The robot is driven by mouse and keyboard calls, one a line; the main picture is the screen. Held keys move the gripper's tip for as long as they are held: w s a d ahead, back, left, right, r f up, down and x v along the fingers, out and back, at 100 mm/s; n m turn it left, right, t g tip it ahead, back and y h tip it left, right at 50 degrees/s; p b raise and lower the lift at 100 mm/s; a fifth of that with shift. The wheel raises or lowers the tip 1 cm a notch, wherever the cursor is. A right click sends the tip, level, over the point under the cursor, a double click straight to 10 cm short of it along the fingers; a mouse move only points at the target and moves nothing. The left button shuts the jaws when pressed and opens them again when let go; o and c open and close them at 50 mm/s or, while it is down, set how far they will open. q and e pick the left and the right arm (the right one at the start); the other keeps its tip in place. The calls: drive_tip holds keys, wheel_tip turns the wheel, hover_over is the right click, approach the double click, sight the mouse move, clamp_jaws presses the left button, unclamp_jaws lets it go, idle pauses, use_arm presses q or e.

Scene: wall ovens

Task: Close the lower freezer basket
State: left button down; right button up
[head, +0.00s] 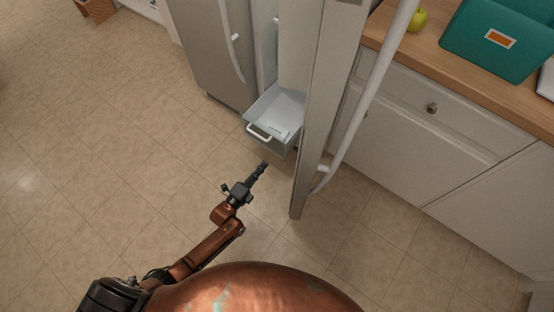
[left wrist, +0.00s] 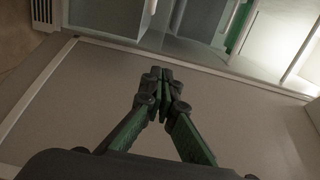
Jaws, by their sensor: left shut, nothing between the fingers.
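The lower freezer basket (head: 283,108) is a pale translucent drawer with a white front handle (head: 259,132). In the head view it sticks out of the open freezer, low down. My left gripper (head: 263,166) is shut and empty, in front of the basket and apart from it, a little below the handle in the picture. In the left wrist view my left gripper (left wrist: 160,72) shows with its fingers together and nothing between them. My right gripper is not in view.
The open freezer door (head: 317,110) with its long white handle (head: 375,75) stands just right of the basket. A closed fridge door (head: 208,45) is at the left. White cabinets (head: 410,140) fill the right side. The tiled floor (head: 110,150) at left is clear.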

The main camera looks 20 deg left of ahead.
use_arm(q)
drive_tip(key=b, duration=0.2)
approach(284, 141)
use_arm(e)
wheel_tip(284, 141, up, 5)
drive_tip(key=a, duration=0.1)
use_arm(q)
drive_tip(key=b+x, duration=0.2)
drive_tip(key=x, duration=0.4)
drive_tip(key=shift+f, duration=0.2)
drive_tip(key=shift+w+d+r+b, duration=0.2)
drive_tip(key=shift+w+b, duration=0.1)
drive_tip(key=shift+w, duration=0.2)
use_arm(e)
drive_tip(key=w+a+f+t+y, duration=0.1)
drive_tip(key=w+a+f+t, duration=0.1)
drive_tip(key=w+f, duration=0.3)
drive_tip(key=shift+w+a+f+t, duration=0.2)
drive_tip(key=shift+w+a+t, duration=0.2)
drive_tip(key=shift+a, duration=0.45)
use_arm(q)
drive_tip(key=shift+a, duration=0.1)
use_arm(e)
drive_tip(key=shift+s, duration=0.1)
